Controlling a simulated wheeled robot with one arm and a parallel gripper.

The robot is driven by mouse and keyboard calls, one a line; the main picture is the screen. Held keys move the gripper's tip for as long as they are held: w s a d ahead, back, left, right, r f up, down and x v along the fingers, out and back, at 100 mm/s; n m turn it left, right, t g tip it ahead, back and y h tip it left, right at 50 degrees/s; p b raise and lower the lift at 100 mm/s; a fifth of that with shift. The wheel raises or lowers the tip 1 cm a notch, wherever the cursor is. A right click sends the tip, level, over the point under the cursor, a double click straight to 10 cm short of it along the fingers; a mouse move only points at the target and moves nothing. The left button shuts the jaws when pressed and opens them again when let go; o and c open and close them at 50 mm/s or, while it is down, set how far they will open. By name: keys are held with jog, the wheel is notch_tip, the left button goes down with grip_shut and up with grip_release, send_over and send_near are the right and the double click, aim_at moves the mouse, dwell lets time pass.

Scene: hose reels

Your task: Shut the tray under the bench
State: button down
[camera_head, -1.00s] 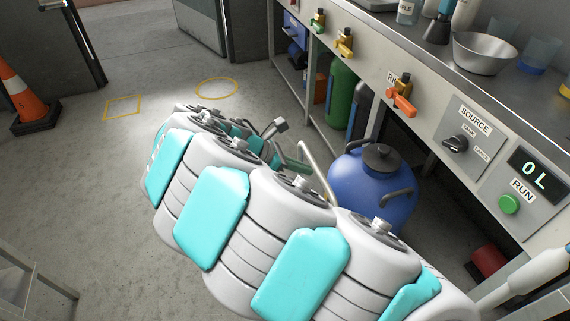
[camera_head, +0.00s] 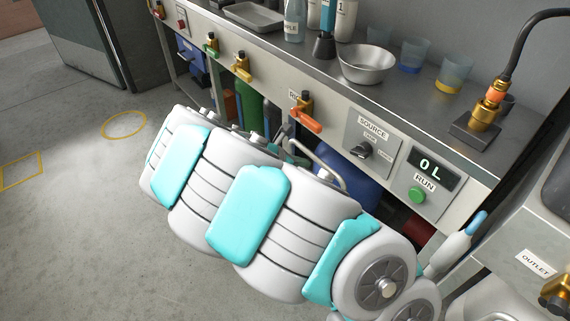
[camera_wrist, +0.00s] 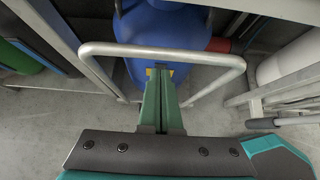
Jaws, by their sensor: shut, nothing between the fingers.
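A U-shaped pale metal bar (camera_wrist: 160,52) crosses the wrist view, its two legs running away toward the floor; it looks like the tray's handle. It also shows in the head view (camera_head: 318,160), behind my arm. The tray's own pan is hidden or cannot be made out. A blue drum (camera_wrist: 190,35) stands beyond the bar under the bench, partly hidden in the head view (camera_head: 352,183). My gripper (camera_wrist: 160,76) has its green fingers together and empty, pointing between the bar's legs. Whether it touches the bar cannot be told.
The bench (camera_head: 330,85) carries a metal bowl (camera_head: 367,63), beakers and valves on its front. A red cylinder (camera_wrist: 219,44) lies under it. A metal frame (camera_wrist: 275,100) stands at the right of the wrist view. Floor at the left (camera_head: 80,230) is clear.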

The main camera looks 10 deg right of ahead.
jog(key=shift+w+d, duration=0.5)
jog(key=shift+d, duration=0.3)
jog(key=shift+r, duration=0.1)
